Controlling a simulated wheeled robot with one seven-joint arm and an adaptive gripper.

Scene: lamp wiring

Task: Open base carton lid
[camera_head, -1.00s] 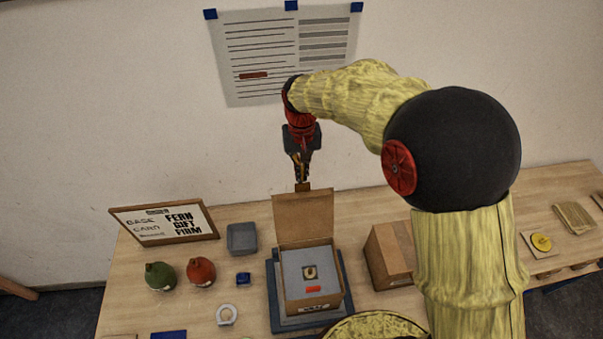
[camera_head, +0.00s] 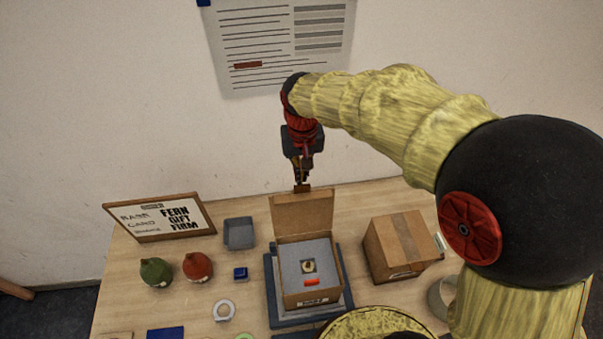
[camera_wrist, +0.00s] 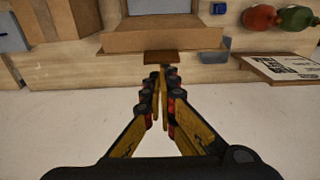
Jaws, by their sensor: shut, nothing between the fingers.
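The base carton (camera_head: 311,299) stands open on a blue mat (camera_head: 272,290), with grey lining, a small square part and a red strip inside. Its lid (camera_head: 303,212) stands raised at the back edge, roughly upright, with a brown tab (camera_head: 302,188) on its top edge. My gripper (camera_head: 302,180) points down just above the tab. In the wrist view my gripper (camera_wrist: 158,74) has its fingertips together and empty, close to the tab (camera_wrist: 162,57). I cannot tell whether they touch it. The wrist view also shows the lid (camera_wrist: 165,38).
A closed carton (camera_head: 395,248) stands right of the open one. To the left are a grey tray (camera_head: 240,233), a small blue block (camera_head: 240,273), a white ring (camera_head: 224,310), red (camera_head: 198,267) and green (camera_head: 156,272) round items, and a framed sign (camera_head: 160,218).

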